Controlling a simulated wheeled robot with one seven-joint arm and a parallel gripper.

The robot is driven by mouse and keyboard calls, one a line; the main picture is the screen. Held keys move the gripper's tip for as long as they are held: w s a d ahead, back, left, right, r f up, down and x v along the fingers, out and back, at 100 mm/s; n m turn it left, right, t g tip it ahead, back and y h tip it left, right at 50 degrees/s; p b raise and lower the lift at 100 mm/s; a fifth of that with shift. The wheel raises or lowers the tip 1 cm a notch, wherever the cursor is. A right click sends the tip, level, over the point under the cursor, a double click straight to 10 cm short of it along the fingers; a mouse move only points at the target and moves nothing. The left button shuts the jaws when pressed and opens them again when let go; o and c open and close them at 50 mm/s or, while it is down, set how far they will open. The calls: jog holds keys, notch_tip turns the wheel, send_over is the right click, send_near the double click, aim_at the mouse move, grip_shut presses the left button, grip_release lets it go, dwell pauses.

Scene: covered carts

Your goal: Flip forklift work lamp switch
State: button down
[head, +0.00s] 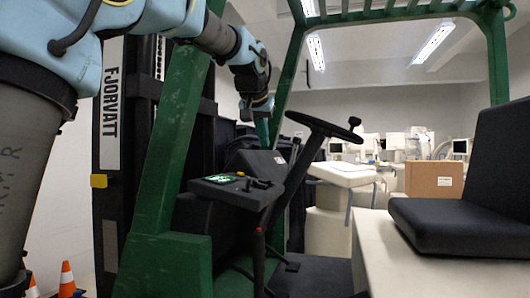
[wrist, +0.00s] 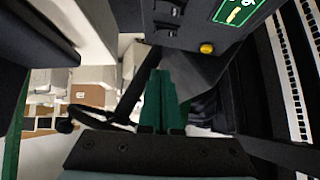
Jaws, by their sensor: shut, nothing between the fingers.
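The forklift's dark dash console (head: 228,193) carries a lit green display (head: 215,180) and small dark controls (head: 260,184). In the wrist view, two dark rocker-like switches (wrist: 168,20) sit at the top edge, left of the green display (wrist: 238,8) and a yellow button (wrist: 207,48). I cannot tell which switch is for the work lamp. My gripper (head: 263,130) hangs beyond the console, above it, pointing down. In the wrist view its green fingers (wrist: 163,76) are together and empty, apart from the switches.
The steering wheel (head: 325,126) and its column stand just right of my gripper. A green frame post (head: 168,170) rises left of the console. The black seat (head: 465,210) is at right. A cardboard box (head: 434,180) and pale carts stand behind. Orange cones (head: 67,278) stand lower left.

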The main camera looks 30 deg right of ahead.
jog(key=shift+s+a+r, duration=0.1)
jog(key=shift+s+r, duration=0.1)
jog(key=shift+r, duration=0.05)
jog(key=w+p, duration=0.1)
jog(key=p, duration=0.2)
jog(key=a+n+g+h+p, duration=0.1)
jog(key=p, duration=0.2)
jog(key=w+a+p, duration=0.1)
jog(key=p, duration=0.2)
jog(key=shift+w+r+g+h, duration=0.25)
jog(key=shift+w+g+h, duration=0.05)
jog(key=shift+w, duration=0.05)
